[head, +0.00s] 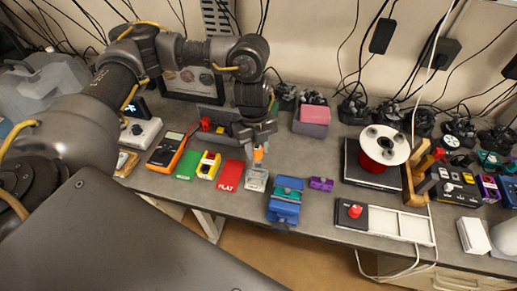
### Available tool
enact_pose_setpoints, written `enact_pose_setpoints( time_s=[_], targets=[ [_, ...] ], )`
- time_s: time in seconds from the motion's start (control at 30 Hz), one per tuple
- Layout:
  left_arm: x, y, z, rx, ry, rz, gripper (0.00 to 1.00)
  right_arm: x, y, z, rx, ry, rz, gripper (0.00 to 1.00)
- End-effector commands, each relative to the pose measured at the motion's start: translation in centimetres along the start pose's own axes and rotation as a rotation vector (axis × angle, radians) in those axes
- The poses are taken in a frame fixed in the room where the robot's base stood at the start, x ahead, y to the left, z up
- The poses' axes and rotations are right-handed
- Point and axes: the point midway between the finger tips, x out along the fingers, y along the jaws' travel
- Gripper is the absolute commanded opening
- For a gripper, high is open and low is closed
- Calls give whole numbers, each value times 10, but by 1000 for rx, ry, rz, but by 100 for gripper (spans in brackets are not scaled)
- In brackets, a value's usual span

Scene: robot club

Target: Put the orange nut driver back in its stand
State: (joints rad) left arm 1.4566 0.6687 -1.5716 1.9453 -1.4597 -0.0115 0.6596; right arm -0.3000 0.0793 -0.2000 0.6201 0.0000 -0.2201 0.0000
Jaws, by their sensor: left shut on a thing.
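The orange nut driver (258,154) is in my left gripper (258,143), which is shut on it and points down over the front part of the bench. Only a short orange piece shows below the fingers; the rest is hidden by the gripper. A small light grey block (256,180), which looks like the stand, is directly below the driver near the bench's front edge. I cannot tell whether the driver's tip touches it or is inside it. My right gripper is not in view.
A red "FLAT" card (230,175) lies just left of the grey block, with a yellow device (208,166) beyond. A blue vise-like tool (285,205) and a purple block (321,184) are to the right. Bare bench (300,155) lies behind them. A spool (383,146) stands farther right.

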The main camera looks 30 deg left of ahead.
Motion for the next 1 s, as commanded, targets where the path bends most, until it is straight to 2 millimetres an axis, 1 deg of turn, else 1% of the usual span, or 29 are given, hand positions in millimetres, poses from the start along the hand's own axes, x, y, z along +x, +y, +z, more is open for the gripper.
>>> enact_pose_setpoints(
  time_s=[0.27, 0.47, 0.8, 1.0],
  targets=[
    [6, 0, 1, 0, 0, 0, 10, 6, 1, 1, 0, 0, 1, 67],
    [19, 0, 2, 0, 0, 0, 10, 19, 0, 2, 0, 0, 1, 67],
    [47, 0, 6, -1, 0, 0, 10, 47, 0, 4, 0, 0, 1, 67],
    [53, 0, 6, -1, 0, 0, 10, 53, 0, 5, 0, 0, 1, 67]
  ],
)
